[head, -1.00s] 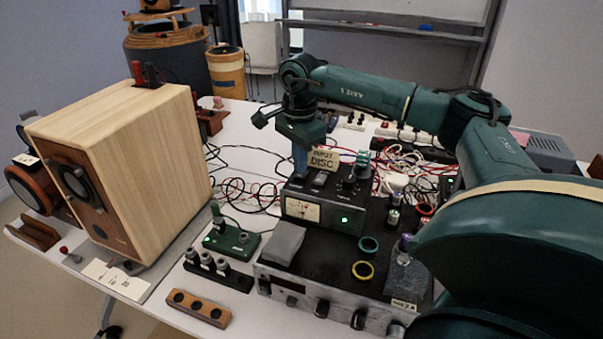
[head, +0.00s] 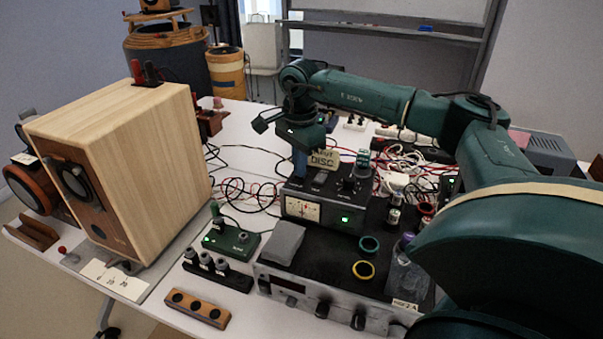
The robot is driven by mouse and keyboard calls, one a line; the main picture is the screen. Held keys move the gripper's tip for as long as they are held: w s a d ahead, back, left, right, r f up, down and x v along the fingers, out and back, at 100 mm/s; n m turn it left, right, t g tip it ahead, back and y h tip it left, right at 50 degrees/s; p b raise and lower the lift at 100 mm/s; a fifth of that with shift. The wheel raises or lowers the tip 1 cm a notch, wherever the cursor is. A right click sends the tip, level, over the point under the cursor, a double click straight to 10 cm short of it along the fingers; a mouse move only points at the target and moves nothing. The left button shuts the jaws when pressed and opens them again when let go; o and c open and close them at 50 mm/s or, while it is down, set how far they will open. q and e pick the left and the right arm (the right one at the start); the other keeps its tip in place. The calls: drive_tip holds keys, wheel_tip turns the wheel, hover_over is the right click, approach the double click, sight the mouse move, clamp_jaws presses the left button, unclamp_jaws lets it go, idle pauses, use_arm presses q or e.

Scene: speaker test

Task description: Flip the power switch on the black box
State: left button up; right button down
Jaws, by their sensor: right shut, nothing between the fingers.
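The black box (head: 334,222) stands on top of a wider silver and black unit at the middle of the table. Its front has a pale meter and a lit green light (head: 344,219). Its top carries small dark controls (head: 320,178) and a knob; I cannot tell which one is the power switch or how it is set. My right gripper (head: 299,168) is shut and empty, pointing down at the back left of the box top. Whether its tips touch the box is unclear. My left gripper is not in view.
A wooden speaker (head: 150,160) fills the left of the table. The lower unit (head: 335,260) holds rings and a bottle. Loose cables (head: 240,190) lie around the box. A small green device (head: 232,243) sits left of it.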

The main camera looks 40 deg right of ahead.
drive_tip(key=shift+s+f, duration=0.1)
drive_tip(key=shift+f, duration=0.25)
drive_tip(key=shift+r+p, duration=0.5)
drive_tip(key=shift+r, duration=0.25)
wheel_tip(320, 180, up, 6)
drive_tip(key=p, duration=0.4)
drive_tip(key=shift+f, duration=0.2)
